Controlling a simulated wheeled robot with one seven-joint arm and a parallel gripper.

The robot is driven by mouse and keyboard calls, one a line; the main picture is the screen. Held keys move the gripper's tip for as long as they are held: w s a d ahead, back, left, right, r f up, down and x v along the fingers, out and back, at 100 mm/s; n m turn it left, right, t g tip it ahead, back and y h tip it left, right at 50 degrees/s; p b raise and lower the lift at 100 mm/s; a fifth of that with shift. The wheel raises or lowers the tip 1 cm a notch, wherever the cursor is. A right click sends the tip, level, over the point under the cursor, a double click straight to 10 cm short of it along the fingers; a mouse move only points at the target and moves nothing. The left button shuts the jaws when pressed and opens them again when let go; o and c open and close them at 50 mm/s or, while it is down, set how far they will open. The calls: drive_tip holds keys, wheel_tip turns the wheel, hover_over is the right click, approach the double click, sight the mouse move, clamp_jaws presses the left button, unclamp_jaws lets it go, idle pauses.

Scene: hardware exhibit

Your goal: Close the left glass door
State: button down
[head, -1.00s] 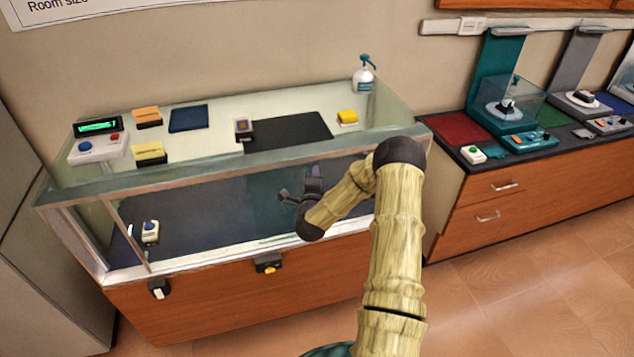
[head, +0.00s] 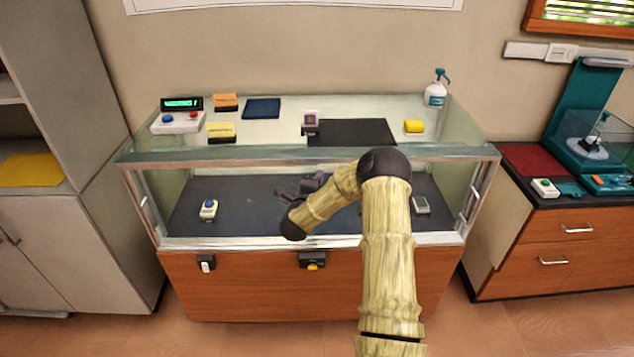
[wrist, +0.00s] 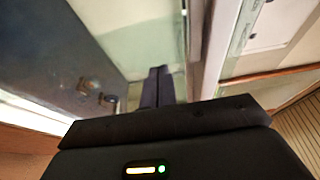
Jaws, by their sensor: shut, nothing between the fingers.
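The glass display case (head: 310,155) stands ahead, with a wooden base. At its left front edge, a pale upright handle (head: 143,205) marks what looks like the left glass door; the clear pane is hard to make out, so I cannot tell how far open it is. A similar handle (head: 473,205) shows at the right edge. My gripper (head: 283,194) is in front of the case's middle, right of the left handle and apart from it, partly hidden by my arm. Its fingers (wrist: 158,76) are together and empty in the wrist view.
Boxes and a pump bottle (head: 435,92) stand on top. A grey cabinet (head: 55,210) is at left, a wooden counter (head: 560,240) at right.

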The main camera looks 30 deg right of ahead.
drive_tip(key=shift+w+a, duration=0.15)
drive_tip(key=shift+a, duration=0.2)
drive_tip(key=shift+d, duration=0.1)
drive_tip(key=s+d+b, duration=0.1)
drive_tip(key=s+d, duration=0.1)
drive_tip(key=d, duration=0.3)
drive_tip(key=b+v, duration=0.2)
drive_tip(key=v, duration=0.8)
drive_tip(key=shift+a, duration=0.4)
